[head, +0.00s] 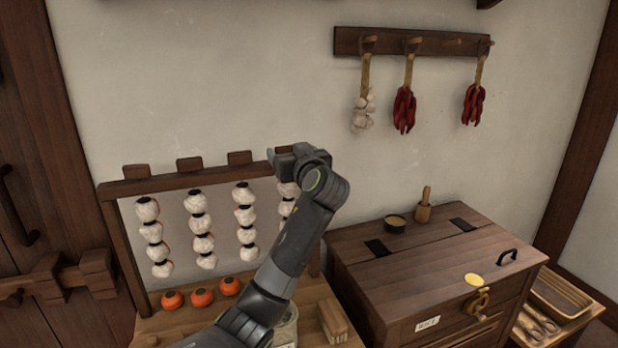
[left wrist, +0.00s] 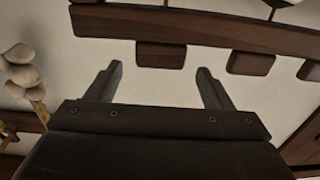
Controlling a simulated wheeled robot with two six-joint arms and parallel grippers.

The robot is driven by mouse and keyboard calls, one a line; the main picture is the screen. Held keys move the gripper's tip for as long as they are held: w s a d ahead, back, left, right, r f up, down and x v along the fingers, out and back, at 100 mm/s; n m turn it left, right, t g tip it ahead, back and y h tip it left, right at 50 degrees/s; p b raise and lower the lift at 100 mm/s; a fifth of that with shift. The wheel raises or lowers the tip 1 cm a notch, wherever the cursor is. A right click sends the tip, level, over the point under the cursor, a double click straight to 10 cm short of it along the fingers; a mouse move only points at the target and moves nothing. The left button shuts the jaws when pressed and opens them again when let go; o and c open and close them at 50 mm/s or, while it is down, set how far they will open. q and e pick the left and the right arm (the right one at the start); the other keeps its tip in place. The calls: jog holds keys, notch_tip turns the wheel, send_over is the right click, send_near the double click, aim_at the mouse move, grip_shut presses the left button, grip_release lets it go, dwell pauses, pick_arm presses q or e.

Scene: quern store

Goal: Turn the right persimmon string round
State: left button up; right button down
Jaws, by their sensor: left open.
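Several strings of pale, white-coated persimmons hang from a wooden rack (head: 200,180) in the head view. The right persimmon string (head: 287,190) hangs at the rack's right end, and my left gripper and arm hide part of it. My left gripper (head: 285,157) is at the top of the rack there, in front of or above that string; the exact gap cannot be told. In the left wrist view the left gripper (left wrist: 158,85) is open with nothing between its fingers. The rack's beam and end block (left wrist: 161,54) show beyond the fingertips. My right gripper is not in view.
Orange persimmons (head: 202,298) sit below the strings. A peg rail (head: 415,42) holds garlic (head: 363,110) and red chillies (head: 404,110), with garlic also at the left wrist view's left (left wrist: 20,72). A wooden chest (head: 420,270) stands right. Bare wall lies between.

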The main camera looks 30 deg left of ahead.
pick_arm(q)
jog(key=b+v, duration=0.4)
jog(key=v, duration=0.9)
jog(key=shift+d+f, duration=0.1)
jog(key=shift+d, duration=0.05)
